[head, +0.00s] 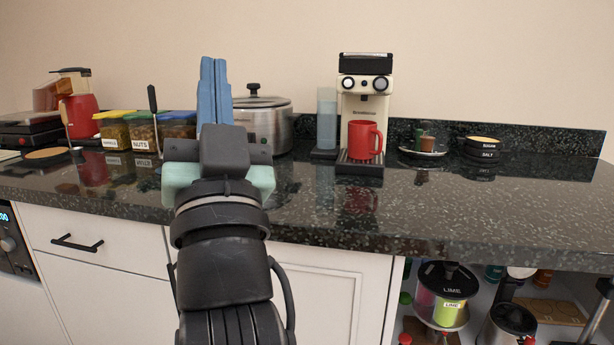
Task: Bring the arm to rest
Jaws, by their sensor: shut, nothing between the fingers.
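My arm rises from the bottom of the head view, left of the middle. My gripper (214,62) is at its end, with two blue fingers pointing up and side by side. The fingers are shut and hold nothing. In the picture the gripper overlaps the dark stone counter (480,215) and partly hides the steel pot behind it. I cannot tell exactly how far the fingers are from the pot.
A cream coffee machine (364,95) holds a red mug (364,140). A lidded steel pot (268,120) stands behind my gripper, with labelled containers (113,132) to its left. Stacked bowls (482,147) stand right. An open shelf (550,297) lies below. The counter's front right is clear.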

